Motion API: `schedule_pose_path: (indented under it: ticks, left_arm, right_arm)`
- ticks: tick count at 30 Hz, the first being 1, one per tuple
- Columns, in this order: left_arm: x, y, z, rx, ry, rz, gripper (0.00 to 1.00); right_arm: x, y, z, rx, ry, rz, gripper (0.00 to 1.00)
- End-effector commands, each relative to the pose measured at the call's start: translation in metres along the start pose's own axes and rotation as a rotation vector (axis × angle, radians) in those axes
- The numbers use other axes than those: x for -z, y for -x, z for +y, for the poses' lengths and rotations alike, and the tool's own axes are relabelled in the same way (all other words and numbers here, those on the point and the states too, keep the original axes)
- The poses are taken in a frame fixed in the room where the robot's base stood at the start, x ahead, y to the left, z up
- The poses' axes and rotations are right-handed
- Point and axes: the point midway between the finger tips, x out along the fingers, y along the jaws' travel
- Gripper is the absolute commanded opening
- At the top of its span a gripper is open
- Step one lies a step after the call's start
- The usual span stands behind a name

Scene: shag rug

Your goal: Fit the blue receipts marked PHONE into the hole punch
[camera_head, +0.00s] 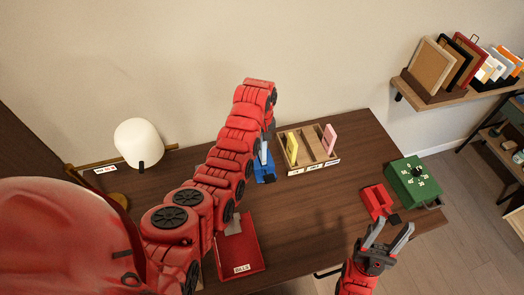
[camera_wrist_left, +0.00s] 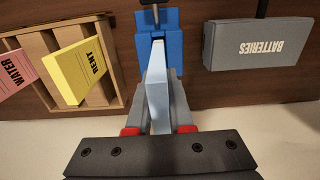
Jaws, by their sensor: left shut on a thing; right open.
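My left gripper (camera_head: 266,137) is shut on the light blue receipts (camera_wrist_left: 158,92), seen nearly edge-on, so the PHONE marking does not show. The blue hole punch (camera_head: 265,173) stands on the table below my left gripper, with a dark part at its far end in the left wrist view (camera_wrist_left: 172,50). The receipts' far end overlaps the punch; I cannot tell whether it sits in the slot or just above. My left arm hides part of the table near it. My right gripper (camera_head: 389,231) is open and empty at the table's front right.
A wooden sorter (camera_head: 311,159) holds a yellow RENT card (camera_head: 292,149) and a pink WATER card (camera_head: 329,140). A grey BATTERIES box (camera_wrist_left: 262,44) is near the punch. A red device (camera_head: 377,200), green dial box (camera_head: 413,184), red BILLS box (camera_head: 240,248) and lamp (camera_head: 139,142) stand around.

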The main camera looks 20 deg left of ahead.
Motion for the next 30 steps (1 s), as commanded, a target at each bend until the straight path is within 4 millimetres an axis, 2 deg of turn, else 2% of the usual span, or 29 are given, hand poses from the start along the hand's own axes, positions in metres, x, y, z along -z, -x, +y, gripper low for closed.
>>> schedule_pose_path:
  ticks: [12,23,24,28,30]
  left_arm:
    - [0.001,-0.035,0.000,-0.001,0.000,0.003,0.00]
    - [0.001,-0.042,0.001,-0.002,0.000,0.003,0.00]
    - [0.001,-0.041,0.001,-0.002,0.000,0.003,0.23]
    - [0.001,-0.040,0.001,-0.002,0.000,0.003,0.47]
    - [0.001,-0.040,0.001,-0.002,0.000,0.003,0.50]
  right_arm:
    - [0.003,-0.015,0.001,0.000,0.000,0.000,0.50]
    - [0.002,-0.009,0.001,0.000,0.000,0.000,0.50]
    - [0.002,-0.010,0.001,0.000,0.000,0.000,0.50]
    - [0.002,-0.011,0.001,0.000,0.000,0.000,0.50]
    - [0.002,-0.011,0.001,0.000,0.000,0.000,0.50]
